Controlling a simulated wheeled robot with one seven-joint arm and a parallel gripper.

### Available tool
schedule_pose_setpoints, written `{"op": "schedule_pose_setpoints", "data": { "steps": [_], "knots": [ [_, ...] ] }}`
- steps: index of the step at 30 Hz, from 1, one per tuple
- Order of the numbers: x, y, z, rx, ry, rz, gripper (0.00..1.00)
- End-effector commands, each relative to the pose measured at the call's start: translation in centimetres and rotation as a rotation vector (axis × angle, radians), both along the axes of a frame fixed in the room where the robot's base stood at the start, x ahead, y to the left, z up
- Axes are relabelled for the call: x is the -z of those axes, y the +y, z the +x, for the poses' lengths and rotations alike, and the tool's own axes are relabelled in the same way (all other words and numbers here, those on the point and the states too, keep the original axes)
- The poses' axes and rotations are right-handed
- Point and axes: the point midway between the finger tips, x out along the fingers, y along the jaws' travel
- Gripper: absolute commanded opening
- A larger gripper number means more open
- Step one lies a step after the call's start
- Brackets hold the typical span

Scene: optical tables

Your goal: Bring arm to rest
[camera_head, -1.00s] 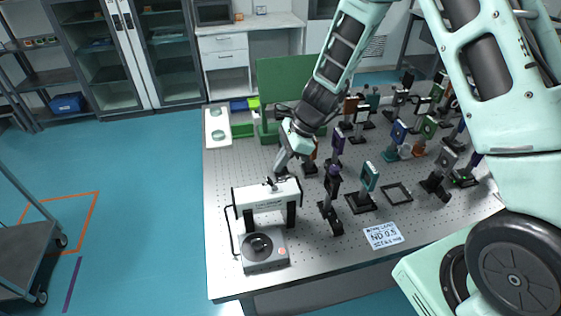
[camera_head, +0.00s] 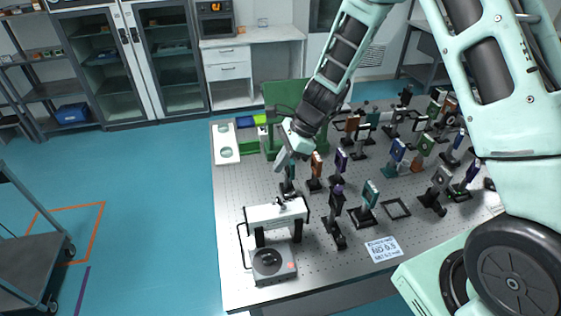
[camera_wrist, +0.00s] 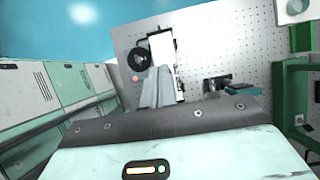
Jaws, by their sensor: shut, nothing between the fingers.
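My arm reaches in from the upper right in the head view, bent down over the optical table (camera_head: 240,217). My gripper (camera_head: 280,164) hangs above the table's left part, behind the white bridge-shaped device (camera_head: 276,213). It is shut and empty. In the wrist view the fingers (camera_wrist: 157,88) stand together over the table, and the device with its black round dial (camera_wrist: 139,58) shows beyond them. The fingertips look apart from everything, though their exact height is hard to tell.
Several optic mounts on posts, such as a teal one (camera_head: 368,196), crowd the table's middle and right. A label card (camera_head: 382,248) lies at the front. A green panel (camera_head: 290,92) stands behind. A cart (camera_head: 30,225) is at left; open blue floor lies between.

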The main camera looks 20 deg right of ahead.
Motion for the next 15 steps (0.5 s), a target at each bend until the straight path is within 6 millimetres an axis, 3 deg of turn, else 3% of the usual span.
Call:
{"op": "schedule_pose_setpoints", "data": {
  "steps": [8,11,15],
  "knots": [
    [0.1,0.6,-0.5,-0.042,-0.013,-0.002,0.00],
    [0.2,2.5,-2.2,-0.192,-0.061,-0.010,0.00],
    [0.4,6.4,-7.5,-0.595,-0.186,-0.038,0.00]
  ]
}}
